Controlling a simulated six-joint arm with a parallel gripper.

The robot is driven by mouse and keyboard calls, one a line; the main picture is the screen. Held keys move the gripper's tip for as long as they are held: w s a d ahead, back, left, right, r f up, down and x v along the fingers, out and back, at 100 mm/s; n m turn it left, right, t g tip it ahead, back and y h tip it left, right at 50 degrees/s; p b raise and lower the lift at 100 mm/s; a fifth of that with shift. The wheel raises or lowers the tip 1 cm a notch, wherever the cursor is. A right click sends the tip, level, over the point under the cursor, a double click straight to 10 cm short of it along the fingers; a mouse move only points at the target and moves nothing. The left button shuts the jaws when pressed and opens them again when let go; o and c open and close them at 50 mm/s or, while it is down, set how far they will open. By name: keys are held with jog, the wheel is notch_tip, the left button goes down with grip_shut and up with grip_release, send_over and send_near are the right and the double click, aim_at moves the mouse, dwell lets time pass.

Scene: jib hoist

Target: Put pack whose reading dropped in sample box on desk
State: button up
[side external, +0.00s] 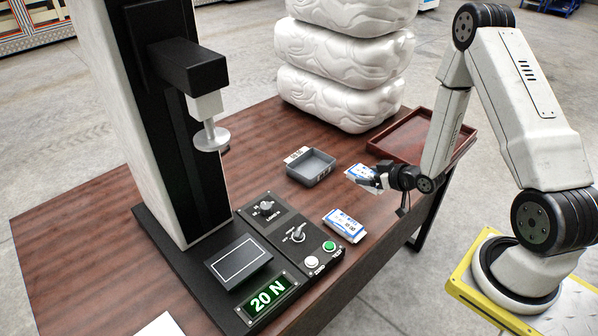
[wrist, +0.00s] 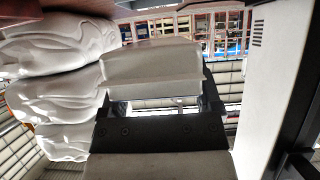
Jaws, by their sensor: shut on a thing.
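My gripper (side external: 372,182) is shut on a white and blue pack (side external: 360,173), just right of the sample box. In the wrist view the held pack (wrist: 150,70) is a pale block across the jaws, its print not visible. I cannot tell how high it is above the desk. A second white and blue pack (side external: 344,225) lies on the desk nearer the control panel. The grey, open sample box (side external: 311,170) has a white label on its rim and looks empty. The brown desk (side external: 90,235) carries all this. No frame shows which pack's reading dropped.
A tester with a round press plate (side external: 212,139) stands at left. Its display (side external: 268,299) reads 20 N, beside a control panel (side external: 292,236) with knobs and buttons. A reddish-brown tray (side external: 455,151) and stacked white sacks (side external: 340,95) stand at the back.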

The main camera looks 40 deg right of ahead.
jog(key=w+a+r, duration=0.4)
jog(key=a+r, duration=0.3)
jog(key=a, duration=0.1)
jog(key=w+a+r, duration=0.5)
jog(key=a+r, duration=0.2)
jog(key=a, duration=0.1)
jog(key=shift+a+r, duration=0.2)
jog(key=shift+a, duration=0.05)
jog(key=s+d+f, duration=0.3)
jog(key=d+f, duration=0.2)
jog(key=s+d+f, duration=0.4)
jog(key=d+f, duration=0.1)
jog(key=d, duration=0.1)
jog(key=s+d+f, duration=0.3)
jog(key=d+f, duration=0.2)
jog(key=d, duration=0.1)
jog(key=shift+s+d+f, duration=0.1)
jog(key=shift+s+f, duration=0.1)
jog(key=shift+f, duration=0.05)
jog(key=shift+f, duration=0.15)
